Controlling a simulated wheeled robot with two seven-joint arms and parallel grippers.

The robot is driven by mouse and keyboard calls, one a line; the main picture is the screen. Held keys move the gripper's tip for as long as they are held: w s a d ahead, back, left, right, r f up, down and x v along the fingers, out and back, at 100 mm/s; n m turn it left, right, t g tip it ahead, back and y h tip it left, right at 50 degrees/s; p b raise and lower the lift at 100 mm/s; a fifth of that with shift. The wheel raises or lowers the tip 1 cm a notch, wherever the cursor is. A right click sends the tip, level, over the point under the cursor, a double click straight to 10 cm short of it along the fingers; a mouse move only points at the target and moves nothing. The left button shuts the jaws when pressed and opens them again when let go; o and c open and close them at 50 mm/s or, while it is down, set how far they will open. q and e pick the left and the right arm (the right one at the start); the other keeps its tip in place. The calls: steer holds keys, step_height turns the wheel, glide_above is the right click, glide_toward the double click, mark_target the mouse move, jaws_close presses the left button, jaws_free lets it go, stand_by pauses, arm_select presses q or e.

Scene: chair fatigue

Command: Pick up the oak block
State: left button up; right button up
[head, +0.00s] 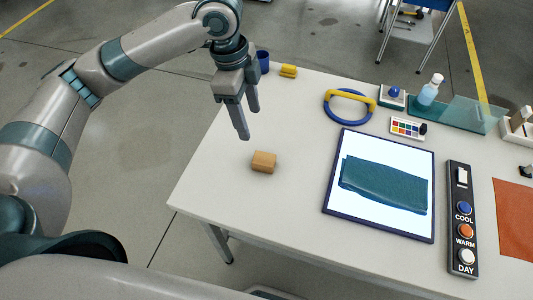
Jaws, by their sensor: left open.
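The oak block (264,162) is a small light-brown wooden block lying on the white table (290,205), near its left edge. My left gripper (248,122) is above the table, a little behind and to the left of the block. Its two fingers point down, spread apart, with nothing between them. It does not touch the block. My right gripper is not in view.
A framed panel with teal fabric (385,187) lies right of the block. A control strip (462,218) is farther right. A blue-and-yellow ring (349,106), yellow block (288,71) and blue cup (263,61) are behind. The table around the block is clear.

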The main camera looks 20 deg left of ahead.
arm_select(q)
steer(key=p, duration=0.3)
glide_above(264, 158)
steer(key=a, duration=0.2)
steer(key=f, duration=1)
steer(key=shift+s+d+f, duration=0.15)
steer(key=shift+s+f, duration=0.1)
steer(key=shift+f, duration=0.15)
steer(key=shift+d+f, duration=0.1)
steer(key=shift+f, duration=0.55)
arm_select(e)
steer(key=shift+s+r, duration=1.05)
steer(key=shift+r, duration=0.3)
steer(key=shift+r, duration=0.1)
arm_select(q)
steer(key=shift+d+f, duration=0.2)
steer(key=shift+f, duration=0.1)
steer(key=f+p, duration=0.1)
steer(key=d+f+p, duration=0.1)
steer(key=f, duration=0.1)
steer(key=shift+w, duration=0.15)
steer(key=shift+f, duration=0.7)
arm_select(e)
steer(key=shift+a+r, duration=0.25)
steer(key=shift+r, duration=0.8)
